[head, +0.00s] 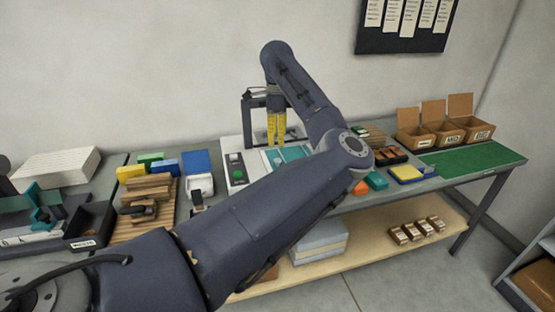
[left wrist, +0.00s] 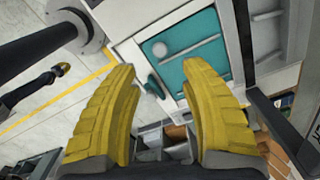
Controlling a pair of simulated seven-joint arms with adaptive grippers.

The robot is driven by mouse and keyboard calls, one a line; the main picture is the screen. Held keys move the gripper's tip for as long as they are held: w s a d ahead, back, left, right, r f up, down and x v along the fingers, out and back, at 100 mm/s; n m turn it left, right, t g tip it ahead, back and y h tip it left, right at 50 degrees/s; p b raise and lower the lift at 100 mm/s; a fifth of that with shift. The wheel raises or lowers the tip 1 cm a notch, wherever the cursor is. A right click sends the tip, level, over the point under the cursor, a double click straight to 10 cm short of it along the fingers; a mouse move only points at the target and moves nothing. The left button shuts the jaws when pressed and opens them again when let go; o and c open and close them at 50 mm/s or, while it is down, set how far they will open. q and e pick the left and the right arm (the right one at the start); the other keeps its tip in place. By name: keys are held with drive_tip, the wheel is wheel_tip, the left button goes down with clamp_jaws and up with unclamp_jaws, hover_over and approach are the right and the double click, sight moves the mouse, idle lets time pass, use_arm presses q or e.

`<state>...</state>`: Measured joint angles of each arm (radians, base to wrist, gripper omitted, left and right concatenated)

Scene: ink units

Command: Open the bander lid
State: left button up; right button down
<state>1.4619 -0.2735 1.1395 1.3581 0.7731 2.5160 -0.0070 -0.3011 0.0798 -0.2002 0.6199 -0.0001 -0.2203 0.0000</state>
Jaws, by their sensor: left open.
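The bander is a pale machine (head: 235,172) on the bench with a teal lid (head: 294,153) and a dark upright frame behind. In the left wrist view, the teal lid (left wrist: 203,63) lies flat and looks shut, with a pale round spot and a small teal handle (left wrist: 155,86) at its edge. My left gripper (head: 276,140) points down over the machine with yellow fingers. It is open and empty in the left wrist view (left wrist: 170,75), the handle showing between its fingertips; contact cannot be told. My forearm hides part of the machine. What looks like my right gripper (left wrist: 62,68) is small at the left.
Wooden slats (head: 148,188) and coloured boxes stand left of the machine. Orange parts, a yellow-blue tray (head: 408,174) and a green mat (head: 475,157) lie to its right. Open cardboard boxes (head: 415,135) stand at the back right. The mat is clear.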

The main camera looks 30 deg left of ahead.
sight(278, 159)
use_arm(q)
wheel_tip(278, 159, down, 9)
drive_tip(key=shift+r, duration=0.1)
idle(0.3)
drive_tip(key=shift+o, duration=0.2)
clamp_jaws()
idle(0.5)
